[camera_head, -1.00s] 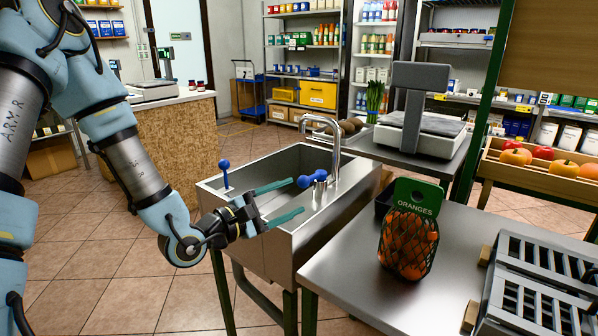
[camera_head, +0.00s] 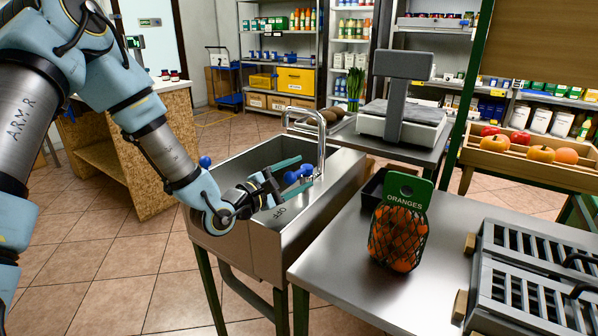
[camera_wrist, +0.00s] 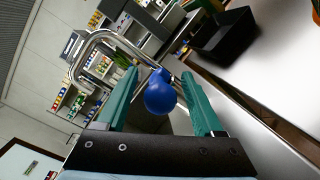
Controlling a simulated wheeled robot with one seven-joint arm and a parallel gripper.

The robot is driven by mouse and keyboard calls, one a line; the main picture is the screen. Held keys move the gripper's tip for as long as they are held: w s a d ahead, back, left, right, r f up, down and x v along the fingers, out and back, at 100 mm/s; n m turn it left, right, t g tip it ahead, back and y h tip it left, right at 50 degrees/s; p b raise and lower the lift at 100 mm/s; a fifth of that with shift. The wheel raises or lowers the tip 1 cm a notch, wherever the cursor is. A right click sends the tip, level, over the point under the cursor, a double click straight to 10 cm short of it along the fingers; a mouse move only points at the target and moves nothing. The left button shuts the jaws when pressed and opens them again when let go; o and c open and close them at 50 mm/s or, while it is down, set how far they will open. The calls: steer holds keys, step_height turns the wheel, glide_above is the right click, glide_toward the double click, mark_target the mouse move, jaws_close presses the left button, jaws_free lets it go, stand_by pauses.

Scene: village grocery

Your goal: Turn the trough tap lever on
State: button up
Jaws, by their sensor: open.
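The steel trough (camera_head: 278,235) stands in the middle of the head view, with a curved metal spout (camera_head: 318,124) at its far right side. The blue tap lever (camera_head: 298,174) with a round knob sits beside the spout's base. In the wrist view the blue knob (camera_wrist: 160,95) lies between the two green fingers, nearer the camera than its stem. My gripper (camera_head: 290,178) is open over the trough, with its fingers on either side of the lever. I cannot tell whether either finger touches it. A second blue knob (camera_head: 205,161) shows at the trough's left rim.
A steel table (camera_head: 345,260) adjoins the trough on the right. It carries a net of oranges (camera_head: 398,235) and a black tray (camera_head: 372,187); the tray also shows in the wrist view (camera_wrist: 228,38). A scale (camera_head: 403,115) stands behind.

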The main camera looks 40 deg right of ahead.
steer(key=shift+d, duration=0.3)
jaws_close()
stand_by(0.5)
stand_by(0.8)
